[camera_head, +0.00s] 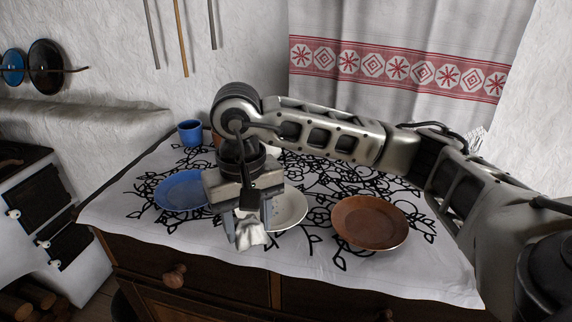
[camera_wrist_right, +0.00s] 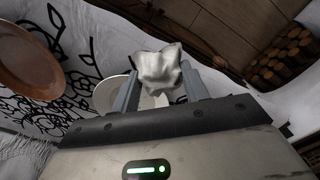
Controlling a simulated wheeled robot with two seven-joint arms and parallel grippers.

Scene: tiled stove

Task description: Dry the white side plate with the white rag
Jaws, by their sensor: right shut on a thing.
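The white side plate (camera_head: 289,209) lies on the cloth-covered chest top, between a blue plate and a brown plate. My right arm and gripper hide its left part. My right gripper (camera_head: 248,232) points down at the plate's left front side, shut on the white rag (camera_head: 250,236). The rag is crumpled and hangs between the fingers. In the right wrist view the rag (camera_wrist_right: 161,74) sits between the two fingertips, in front of the white plate (camera_wrist_right: 108,95). I cannot tell whether the rag touches the plate. My left gripper is not in view.
A blue plate (camera_head: 182,190) lies to the left and a brown plate (camera_head: 369,222) to the right. A blue cup (camera_head: 190,133) stands at the back left, with a brown item partly hidden beside it. The patterned tablecloth (camera_head: 310,255) hangs over the front edge. A stove (camera_head: 35,215) stands at the left.

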